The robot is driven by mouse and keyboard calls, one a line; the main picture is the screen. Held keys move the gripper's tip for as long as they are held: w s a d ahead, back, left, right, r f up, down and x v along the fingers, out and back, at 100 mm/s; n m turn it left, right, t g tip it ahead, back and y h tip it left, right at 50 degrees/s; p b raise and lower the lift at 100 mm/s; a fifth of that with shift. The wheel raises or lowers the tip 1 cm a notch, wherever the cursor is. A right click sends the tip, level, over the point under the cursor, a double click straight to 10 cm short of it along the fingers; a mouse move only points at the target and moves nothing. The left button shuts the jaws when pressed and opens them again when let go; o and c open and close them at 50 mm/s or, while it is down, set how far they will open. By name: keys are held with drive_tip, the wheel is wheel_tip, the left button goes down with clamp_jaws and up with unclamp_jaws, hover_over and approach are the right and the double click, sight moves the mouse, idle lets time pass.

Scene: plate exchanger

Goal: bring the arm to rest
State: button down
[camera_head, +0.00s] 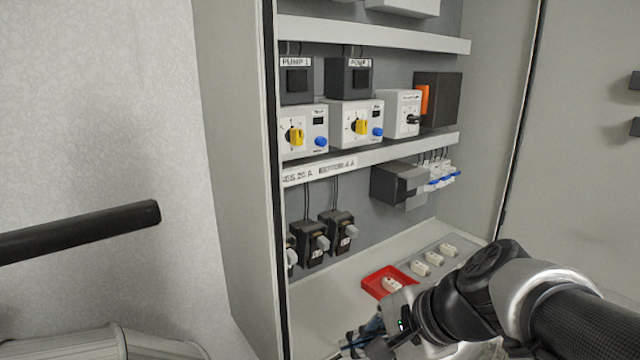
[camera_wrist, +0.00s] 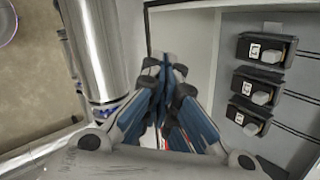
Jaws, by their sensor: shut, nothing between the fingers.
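My gripper (camera_head: 362,338) shows at the bottom of the head view, in front of the cabinet's lower front edge, partly cut off by the frame and partly covered by my wrist. In the wrist view my gripper (camera_wrist: 165,68) has its blue and dark fingers together, with nothing between them. My arm reaches in from the lower right of the head view.
An open cabinet (camera_head: 235,170) holds shelves of devices with yellow and blue knobs. A red tray (camera_head: 372,284) with a white piece lies on its floor, beside a grey holder (camera_head: 462,240) with several white pieces. Black fuse blocks (camera_wrist: 262,50) hang inside. A silver pipe (camera_wrist: 92,45) runs close to my gripper.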

drive_tip(key=s+d+f+n+h+b, duration=0.3)
drive_tip(key=s+f+n+b, duration=0.3)
drive_tip(key=f, duration=0.4)
drive_tip(key=s+d+f+n+h+b, duration=0.2)
drive_tip(key=s+d+f+n+b, duration=0.2)
drive_tip(key=s+f+n+b, duration=0.3)
drive_tip(key=shift+s+d+f+n+g+h+b, duration=0.35)
drive_tip(key=shift+s+f+b, duration=0.5)
drive_tip(key=shift+s+f, duration=0.85)
drive_tip(key=c, duration=2.4)
unclamp_jaws()
drive_tip(key=shift+w+a+f, duration=0.1)
drive_tip(key=shift+w+f, duration=0.15)
